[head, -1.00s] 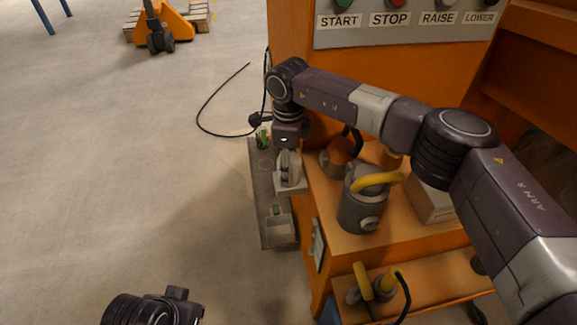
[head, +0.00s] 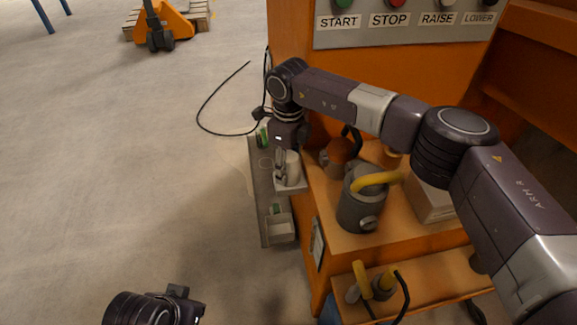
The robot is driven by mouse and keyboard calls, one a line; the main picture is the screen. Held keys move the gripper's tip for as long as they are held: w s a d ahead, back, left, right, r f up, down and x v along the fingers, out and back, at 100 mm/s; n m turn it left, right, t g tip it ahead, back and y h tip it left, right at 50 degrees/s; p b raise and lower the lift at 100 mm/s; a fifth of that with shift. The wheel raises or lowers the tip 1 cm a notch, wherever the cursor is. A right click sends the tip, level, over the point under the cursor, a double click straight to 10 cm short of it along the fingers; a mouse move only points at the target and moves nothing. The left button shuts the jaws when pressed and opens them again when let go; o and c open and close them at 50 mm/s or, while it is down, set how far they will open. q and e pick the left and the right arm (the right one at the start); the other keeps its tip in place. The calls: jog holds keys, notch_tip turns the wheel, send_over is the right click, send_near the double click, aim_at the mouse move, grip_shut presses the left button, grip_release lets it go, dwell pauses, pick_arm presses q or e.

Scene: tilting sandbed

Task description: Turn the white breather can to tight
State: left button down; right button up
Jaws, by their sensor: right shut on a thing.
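The white breather can (head: 293,165) is a small pale upright cylinder on a light bracket at the left side of the orange machine. My right gripper (head: 286,160) reaches down over it from above and is shut on it. One grey finger shows along the can's left side; the other finger is hard to make out. Marks on the can that would show how tight it is are too small to tell. At the bottom left only my left wrist shows; the left gripper's fingers are out of the picture.
A grey pump-like unit with a yellow handle (head: 362,205) stands on the orange deck right of the can. A narrow grey tray (head: 263,190) runs beside the machine. A black cable (head: 207,105) lies on the floor.

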jog(key=o, duration=1.2)
jog(key=shift+c, duration=0.2)
